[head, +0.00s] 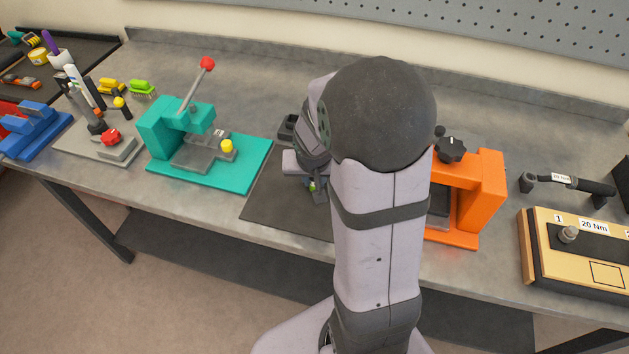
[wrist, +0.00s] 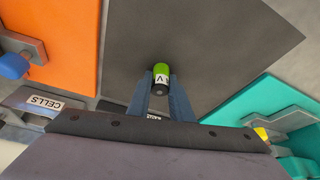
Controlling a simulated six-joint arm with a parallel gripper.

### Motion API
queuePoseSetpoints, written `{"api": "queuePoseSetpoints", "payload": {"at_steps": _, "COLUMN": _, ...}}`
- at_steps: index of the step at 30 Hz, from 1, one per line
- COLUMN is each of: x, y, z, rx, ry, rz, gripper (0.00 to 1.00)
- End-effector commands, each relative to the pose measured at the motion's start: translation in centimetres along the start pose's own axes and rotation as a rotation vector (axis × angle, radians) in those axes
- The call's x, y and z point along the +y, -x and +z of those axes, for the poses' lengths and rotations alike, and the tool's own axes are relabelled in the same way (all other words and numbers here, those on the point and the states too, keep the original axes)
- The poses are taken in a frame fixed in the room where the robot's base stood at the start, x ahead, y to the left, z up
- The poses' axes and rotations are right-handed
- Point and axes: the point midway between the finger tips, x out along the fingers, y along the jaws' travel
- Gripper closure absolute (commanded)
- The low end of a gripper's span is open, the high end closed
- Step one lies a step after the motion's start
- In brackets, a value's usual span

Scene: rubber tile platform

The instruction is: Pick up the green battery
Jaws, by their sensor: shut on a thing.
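The green battery (wrist: 161,69) is a small cylinder with a green top, a white label band and a dark lower end. It is between the two blue-grey fingers of my gripper (wrist: 161,78), which is shut on it. In the head view, my gripper (head: 314,190) is over the dark rubber mat (head: 272,205), with a small bit of green showing at its fingers. My arm hides much of the mat there. I cannot tell whether the battery touches the mat or is just above it.
A teal press (head: 207,173) stands left of the mat, and an orange press (head: 490,190) right of it. A tray labelled CELLS (wrist: 38,102) is beside the mat in the wrist view. Further right is a wooden torque box (head: 575,270). The mat around the battery looks bare.

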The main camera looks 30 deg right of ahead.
Motion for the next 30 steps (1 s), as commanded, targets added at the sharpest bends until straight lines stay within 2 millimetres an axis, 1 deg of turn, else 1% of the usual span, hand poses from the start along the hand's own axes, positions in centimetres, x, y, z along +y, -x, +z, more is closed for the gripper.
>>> {"api": "queuePoseSetpoints", "payload": {"at_steps": 5, "x": 0.0, "y": 0.3, "z": -0.2, "rx": 0.002, "ry": -0.001, "rz": 0.0, "gripper": 1.0}}
{"api": "queuePoseSetpoints", "payload": {"at_steps": 8, "x": 0.0, "y": 1.1, "z": -0.5, "rx": 0.003, "ry": -0.001, "rz": 0.001, "gripper": 1.0}}
{"api": "queuePoseSetpoints", "payload": {"at_steps": 21, "x": -0.1, "y": 7.3, "z": -3.1, "rx": 0.005, "ry": -0.001, "rz": -0.002, "gripper": 1.0}}
{"api": "queuePoseSetpoints", "payload": {"at_steps": 25, "x": 0.0, "y": 8.6, "z": -3.6, "rx": 0.004, "ry": 0.0, "rz": -0.001, "gripper": 1.0}}
{"api": "queuePoseSetpoints", "payload": {"at_steps": 30, "x": 0.0, "y": 9.2, "z": -3.9, "rx": 0.001, "ry": 0.0, "rz": -0.001, "gripper": 1.0}}
